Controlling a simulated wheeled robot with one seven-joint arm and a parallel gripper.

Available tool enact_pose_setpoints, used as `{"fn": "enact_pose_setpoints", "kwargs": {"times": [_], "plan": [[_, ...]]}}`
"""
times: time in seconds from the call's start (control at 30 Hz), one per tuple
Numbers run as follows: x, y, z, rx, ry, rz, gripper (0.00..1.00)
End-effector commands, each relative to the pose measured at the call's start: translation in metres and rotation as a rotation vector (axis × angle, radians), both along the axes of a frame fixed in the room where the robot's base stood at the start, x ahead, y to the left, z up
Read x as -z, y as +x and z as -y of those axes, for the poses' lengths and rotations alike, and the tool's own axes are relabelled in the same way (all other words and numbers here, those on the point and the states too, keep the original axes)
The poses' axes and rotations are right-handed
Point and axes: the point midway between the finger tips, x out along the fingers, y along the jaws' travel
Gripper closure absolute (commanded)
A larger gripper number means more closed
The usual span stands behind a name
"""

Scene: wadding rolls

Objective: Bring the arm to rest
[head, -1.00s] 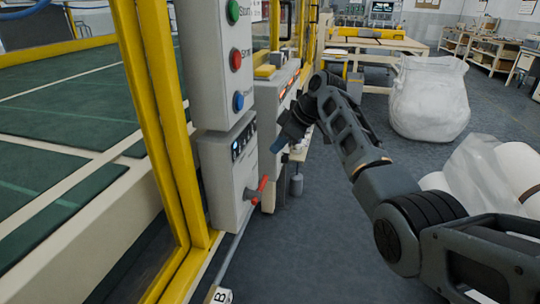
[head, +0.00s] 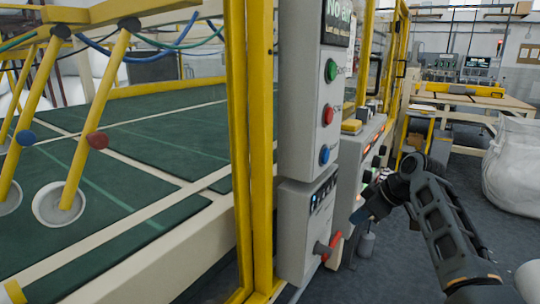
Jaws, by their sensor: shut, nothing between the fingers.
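My arm (head: 440,225) reaches in from the lower right in the head view, bent at a dark joint. My gripper (head: 364,212) is at its far end, small and partly hidden by the wrist, and it is shut with nothing held. It appears just right of the grey control box (head: 308,225) with a red-handled switch (head: 329,246). I cannot tell whether it touches anything there.
A button panel (head: 312,110) with green, red and blue buttons hangs on a yellow post (head: 262,130). A green-topped machine table (head: 130,135) fills the left. A white bulk bag (head: 515,165) stands right. Grey floor (head: 405,270) shows below the arm.

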Motion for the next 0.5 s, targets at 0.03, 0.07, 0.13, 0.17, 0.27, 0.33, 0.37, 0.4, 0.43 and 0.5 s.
{"fn": "enact_pose_setpoints", "kwargs": {"times": [0.03,0.07,0.13,0.17,0.27,0.33,0.37,0.4,0.43,0.5], "plan": [[0.026,-0.011,-0.007,0.027,0.008,-0.001,1.00],[0.038,-0.017,-0.009,0.049,0.012,0.003,1.00],[0.066,-0.031,-0.015,0.102,0.020,0.017,1.00],[0.077,-0.038,-0.018,0.122,0.024,0.021,1.00],[0.113,-0.063,-0.026,0.192,0.036,0.042,1.00],[0.135,-0.082,-0.031,0.240,0.044,0.057,1.00],[0.143,-0.091,-0.034,0.262,0.049,0.064,1.00],[0.155,-0.103,-0.036,0.288,0.054,0.073,1.00],[0.162,-0.113,-0.038,0.309,0.057,0.080,1.00],[0.179,-0.136,-0.043,0.353,0.066,0.097,1.00]]}}
